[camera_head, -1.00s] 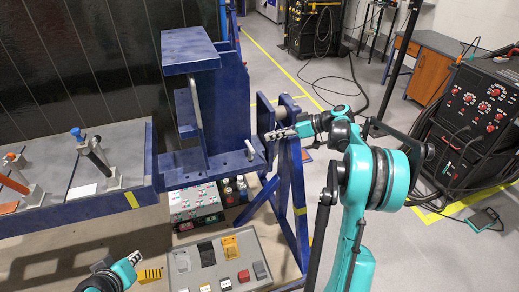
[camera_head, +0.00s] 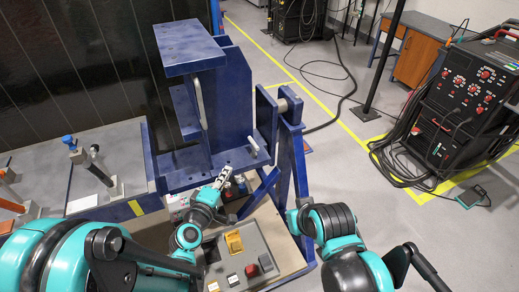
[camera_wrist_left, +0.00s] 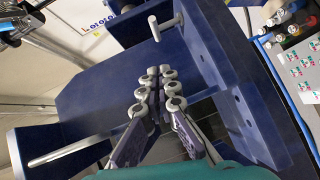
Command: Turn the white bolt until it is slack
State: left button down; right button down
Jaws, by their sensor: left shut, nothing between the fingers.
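The white bolt (camera_head: 253,147) is a short pale pin standing out of the lower plate of the blue jig (camera_head: 232,100). In the left wrist view a short pale pin with a cross piece (camera_wrist_left: 155,28) shows beyond the fingers, on the blue metal. My left gripper (camera_head: 227,172) is below and left of the bolt in the head view, apart from it. Its fingers (camera_wrist_left: 160,72) are shut and empty. My right arm shows at lower right in the head view, but its fingers do not show.
A long pale handle (camera_head: 198,103) runs up the jig's front and also shows in the left wrist view (camera_wrist_left: 75,152). A control box with buttons (camera_head: 240,262) stands below. Clamps (camera_head: 92,160) sit on the left table. A black welding unit (camera_head: 460,110) and cables stand right.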

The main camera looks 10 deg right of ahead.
pick_arm(q)
send_near(253, 146)
jog(key=w+d, duration=0.1)
jog(key=w, duration=0.4)
jog(key=shift+w+d+f+b, duration=0.1)
jog(key=shift+d+f+b, duration=0.3)
jog(key=shift+d, duration=0.45)
pick_arm(e)
jog(key=shift+s+d+f, duration=0.1)
jog(key=shift+s+f, duration=0.3)
jog(key=shift+f, duration=0.15)
pick_arm(q)
jog(key=shift+f, duration=0.1)
jog(key=shift+w, duration=0.1)
